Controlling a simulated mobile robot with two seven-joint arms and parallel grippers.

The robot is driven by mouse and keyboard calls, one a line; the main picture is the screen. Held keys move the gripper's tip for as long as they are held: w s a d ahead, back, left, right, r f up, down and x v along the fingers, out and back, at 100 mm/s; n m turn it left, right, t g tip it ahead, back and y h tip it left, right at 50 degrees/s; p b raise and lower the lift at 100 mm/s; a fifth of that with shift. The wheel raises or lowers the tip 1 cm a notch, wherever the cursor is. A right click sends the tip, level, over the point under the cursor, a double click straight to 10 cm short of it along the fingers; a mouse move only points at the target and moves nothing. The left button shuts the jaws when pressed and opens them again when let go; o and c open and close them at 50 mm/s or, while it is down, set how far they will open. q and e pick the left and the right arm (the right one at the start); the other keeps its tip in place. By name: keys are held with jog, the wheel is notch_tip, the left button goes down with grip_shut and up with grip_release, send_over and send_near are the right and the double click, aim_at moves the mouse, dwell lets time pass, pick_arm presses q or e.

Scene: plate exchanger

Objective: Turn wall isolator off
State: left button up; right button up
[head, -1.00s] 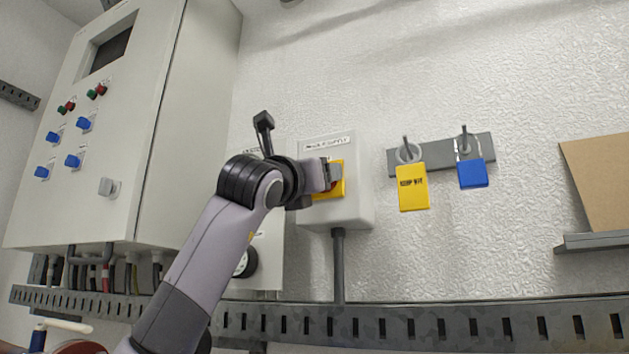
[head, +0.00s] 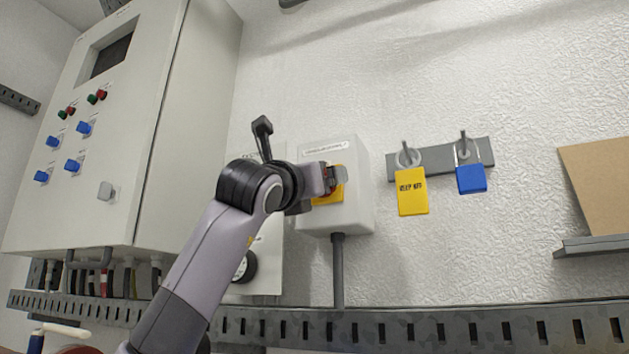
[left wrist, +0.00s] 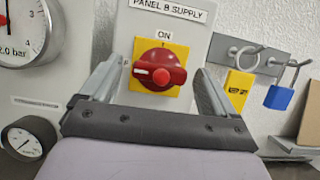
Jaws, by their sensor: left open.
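The wall isolator is a light grey box (head: 352,215) labelled "PANEL B SUPPLY" in the left wrist view. Its red rotary knob (left wrist: 160,71) sits on a yellow plate (left wrist: 146,98). The knob's grip lies about level, with its white mark to the left; "ON" is printed above it. A label at the plate's left is mostly hidden by a finger. My left gripper (head: 334,179) is at the front of the isolator, covering much of the knob in the head view. Its fingers are open, one on each side of the knob, with gaps visible. My right gripper is not in view.
A yellow tag (head: 412,193) and a blue padlock (head: 471,179) hang on a grey rail right of the isolator. A large control cabinet (head: 150,150) stands left. Pressure gauges (left wrist: 28,139) are left of the isolator. Slotted trunking (head: 460,325) runs below.

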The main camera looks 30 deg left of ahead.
pick_arm(q)
jog(key=shift+s+f, duration=0.25)
jog(key=shift+s, duration=0.2)
jog(key=b+v, duration=0.1)
jog(key=v, duration=0.4)
jog(key=shift+s+f+b, duration=0.15)
jog(key=shift+s+b, duration=0.2)
jog(key=shift+s, duration=0.05)
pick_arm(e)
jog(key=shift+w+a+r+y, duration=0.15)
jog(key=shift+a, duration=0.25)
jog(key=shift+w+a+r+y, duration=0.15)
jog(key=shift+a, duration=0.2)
